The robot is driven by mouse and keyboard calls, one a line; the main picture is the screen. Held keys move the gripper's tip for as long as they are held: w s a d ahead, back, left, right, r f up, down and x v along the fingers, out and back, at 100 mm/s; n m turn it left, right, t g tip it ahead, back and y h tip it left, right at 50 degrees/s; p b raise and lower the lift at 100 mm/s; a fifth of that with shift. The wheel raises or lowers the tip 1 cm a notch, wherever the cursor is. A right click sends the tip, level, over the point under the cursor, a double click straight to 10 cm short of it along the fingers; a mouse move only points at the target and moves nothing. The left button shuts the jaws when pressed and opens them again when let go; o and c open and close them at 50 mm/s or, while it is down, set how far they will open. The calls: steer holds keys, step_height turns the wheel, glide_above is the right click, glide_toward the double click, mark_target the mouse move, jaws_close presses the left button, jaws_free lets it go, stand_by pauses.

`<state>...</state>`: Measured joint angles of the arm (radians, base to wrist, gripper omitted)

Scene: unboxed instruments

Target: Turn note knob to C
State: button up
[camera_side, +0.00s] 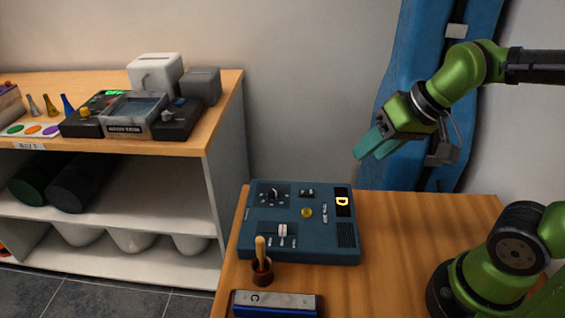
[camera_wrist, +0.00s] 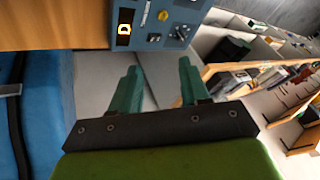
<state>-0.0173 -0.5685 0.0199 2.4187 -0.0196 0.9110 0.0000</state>
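The blue instrument box (camera_side: 262,243) lies on the wooden table in the side view. Its display (camera_side: 342,202) shows a yellow letter D. A black knob (camera_side: 271,195) with marks around it sits at the box's upper left, and a yellow round knob (camera_side: 307,212) sits near its middle. In the wrist view the box shows at the top, with the display (camera_wrist: 124,29), the yellow knob (camera_wrist: 163,16) and the black knob (camera_wrist: 180,32). My gripper (camera_side: 364,153) has teal fingers and is above and to the right of the box, touching nothing. In the wrist view its fingers (camera_wrist: 160,73) are apart with nothing between them.
A blue and silver harmonica-like object (camera_side: 277,303) lies at the table's front. A shelf (camera_side: 222,112) with devices stands at the left. The table's right part (camera_side: 415,225) is clear.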

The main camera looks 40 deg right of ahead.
steer(key=shift+o, duration=0.3)
steer(key=w+a+n+g, duration=0.1)
steer(key=w+a+g, duration=0.1)
steer(key=w, duration=0.6)
steer(key=shift+w+a+f+g, duration=0.2)
steer(key=shift+w+a+g, duration=0.1)
steer(key=shift+a, duration=0.1)
steer(key=g+h, duration=0.2)
steer(key=g, duration=0.1)
glide_above(273, 189)
steer(key=shift+f, duration=0.65)
step_height(273, 189, down, 16)
steer(key=shift+f, duration=0.25)
jaws_close()
